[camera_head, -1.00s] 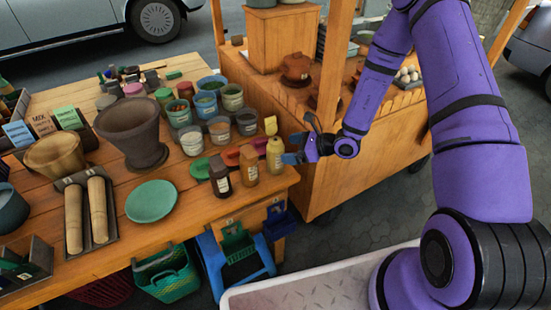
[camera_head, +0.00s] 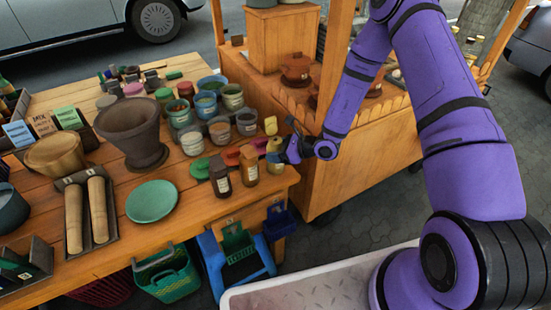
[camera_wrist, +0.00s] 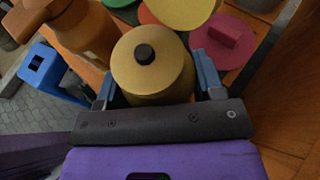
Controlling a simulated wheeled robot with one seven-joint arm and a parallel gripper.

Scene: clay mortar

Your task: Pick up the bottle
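A yellow bottle (camera_head: 275,164) stands upright at the right front corner of the wooden table, partly hidden by my gripper (camera_head: 284,149) in the head view. In the wrist view, the yellow bottle (camera_wrist: 152,75) with a small black knob on top lies between the two blue-grey fingers of my gripper (camera_wrist: 155,88). The fingers are apart, one on each side of it; I cannot tell if they touch it. An orange-brown bottle (camera_head: 249,166) and a dark brown bottle (camera_head: 220,178) stand to its left. The orange-brown one also shows in the wrist view (camera_wrist: 88,35).
Green (camera_head: 200,168), red (camera_head: 231,157) and yellow (camera_head: 270,125) lids lie close behind the bottles. Several paint pots and a large clay mortar (camera_head: 133,130) stand further left. A wooden cart (camera_head: 345,160) is right behind my gripper. A green plate (camera_head: 152,201) lies in front.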

